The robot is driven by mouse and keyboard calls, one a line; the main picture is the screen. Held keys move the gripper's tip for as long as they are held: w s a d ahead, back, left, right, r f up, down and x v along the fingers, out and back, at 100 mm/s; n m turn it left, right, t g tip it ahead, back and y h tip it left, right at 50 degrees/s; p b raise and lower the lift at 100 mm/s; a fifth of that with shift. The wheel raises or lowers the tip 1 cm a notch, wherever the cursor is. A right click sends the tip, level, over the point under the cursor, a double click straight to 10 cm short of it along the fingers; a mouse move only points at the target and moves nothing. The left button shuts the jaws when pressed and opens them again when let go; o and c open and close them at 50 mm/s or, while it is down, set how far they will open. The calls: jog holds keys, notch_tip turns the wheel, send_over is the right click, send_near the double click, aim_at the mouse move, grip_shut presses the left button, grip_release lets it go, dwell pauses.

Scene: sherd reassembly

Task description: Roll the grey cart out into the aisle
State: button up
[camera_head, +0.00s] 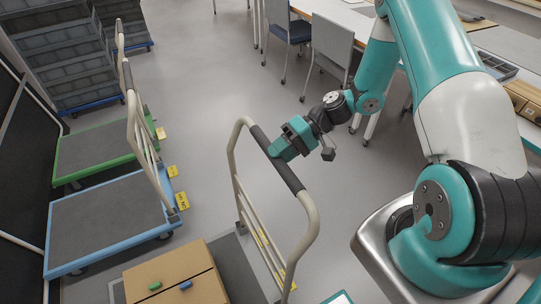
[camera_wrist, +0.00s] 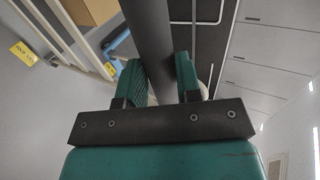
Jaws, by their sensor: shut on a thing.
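The grey cart (camera_head: 238,268) stands at the bottom of the head view, its deck partly cut off by the frame edge. A cardboard box (camera_head: 178,278) with a green and a blue piece on top sits on it. Its beige push handle (camera_head: 310,232) rises toward me and has a dark grip sleeve (camera_head: 262,143) along the top bar. My gripper (camera_head: 283,150) is shut on this sleeve near its middle. In the wrist view the dark bar (camera_wrist: 150,35) runs between my two green fingers (camera_wrist: 158,80).
A blue cart (camera_head: 105,222) and a green cart (camera_head: 95,150) stand to the left, with yellow tags near them. Stacked grey crates (camera_head: 65,55) are behind. Chairs (camera_head: 331,42) and a worktable stand at the upper right. Open floor (camera_head: 215,85) lies beyond the handle.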

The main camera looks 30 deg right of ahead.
jog(key=d, duration=0.7)
jog(key=shift+a, duration=0.1)
dwell(0.4)
jog(key=o, duration=1.3)
jog(key=shift+c, duration=0.2)
jog(key=p+v, duration=0.3)
jog(key=v, duration=0.7)
jog(key=shift+p, duration=0.3)
